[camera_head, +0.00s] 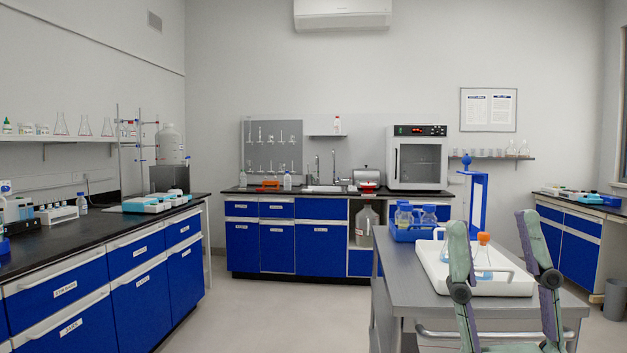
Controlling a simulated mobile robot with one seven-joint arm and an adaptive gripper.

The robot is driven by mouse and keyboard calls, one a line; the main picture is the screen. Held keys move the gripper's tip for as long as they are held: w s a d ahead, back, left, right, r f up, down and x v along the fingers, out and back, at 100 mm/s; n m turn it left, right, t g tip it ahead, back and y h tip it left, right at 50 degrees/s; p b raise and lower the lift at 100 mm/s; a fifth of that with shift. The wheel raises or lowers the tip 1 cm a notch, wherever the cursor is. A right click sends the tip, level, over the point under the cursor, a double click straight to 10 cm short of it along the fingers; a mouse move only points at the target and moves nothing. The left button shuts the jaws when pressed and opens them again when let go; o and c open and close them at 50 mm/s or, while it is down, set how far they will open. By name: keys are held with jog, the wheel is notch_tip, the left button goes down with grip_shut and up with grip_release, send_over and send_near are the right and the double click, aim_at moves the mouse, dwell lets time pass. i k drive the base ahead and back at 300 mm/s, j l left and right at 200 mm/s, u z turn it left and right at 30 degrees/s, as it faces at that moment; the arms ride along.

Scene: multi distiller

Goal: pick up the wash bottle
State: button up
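I cannot tell for certain which vessel is the wash bottle. A small white bottle with a red top (337,124) stands upright on the back wall shelf. A small clear bottle (287,182) stands on the back counter. A white bottle with a green top (7,126) is on the left wall shelf. My gripper (491,217) is in the right foreground, its two green and purple fingers pointing up and spread wide apart with nothing held between them. Behind the fingers, an orange-topped flask (483,262) stands in a white tray (510,288), partly hidden.
The tray is on a grey cart (400,273), with a blue rack of bottles (413,235) behind it. A black-topped bench (60,243) runs along the left. An oven (418,160) and sink (323,189) are at the back. The floor (280,310) between bench and cart is clear.

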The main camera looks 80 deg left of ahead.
aim_at(287, 179)
jog(key=j+u, duration=0.25)
jog(key=u, duration=0.2)
jog(key=j+u, duration=0.3)
jog(key=u, duration=0.15)
jog(key=i+j+u, duration=0.15)
jog(key=j+u, duration=0.3)
jog(key=i+j+u, duration=0.25)
jog(key=j+u, duration=0.15)
jog(key=i+j+u, duration=0.25)
jog(key=u, duration=0.2)
jog(key=i+j+u, duration=0.25)
jog(key=u, duration=0.2)
jog(key=i+u, duration=0.4)
jog(key=i+j+u, duration=0.15)
jog(key=i, duration=2.85)
jog(key=i+z, duration=0.2)
jog(key=i, duration=0.3)
jog(key=i+j+z, duration=0.2)
jog(key=i, duration=0.3)
jog(key=i+j+z, duration=0.2)
jog(key=i, duration=0.3)
